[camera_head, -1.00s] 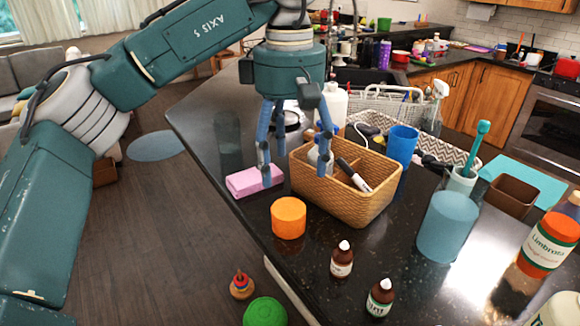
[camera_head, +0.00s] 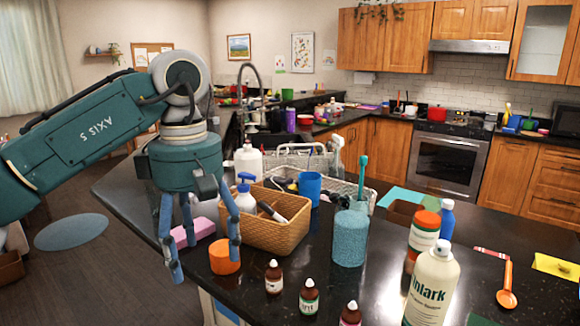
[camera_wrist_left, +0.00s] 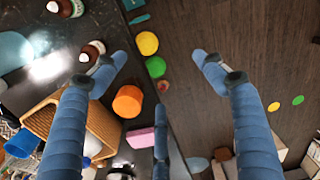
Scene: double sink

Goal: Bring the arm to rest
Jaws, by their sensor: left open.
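My left gripper (camera_head: 204,264) hangs downward at the left edge of the dark counter in the head view. Its blue fingers are spread apart with nothing between them. In the left wrist view the open fingers (camera_wrist_left: 160,60) span the counter edge and the wooden floor, with the orange cylinder (camera_wrist_left: 128,101) off to the left side. My right gripper is not in view.
A wicker basket (camera_head: 282,238) with bottles and a marker stands right of the gripper. Small brown bottles (camera_head: 274,278), a blue cup (camera_head: 310,186), a blue-grey jar (camera_head: 350,238) and a spray can (camera_head: 431,285) stand on the counter. Open floor (camera_head: 75,280) lies at left.

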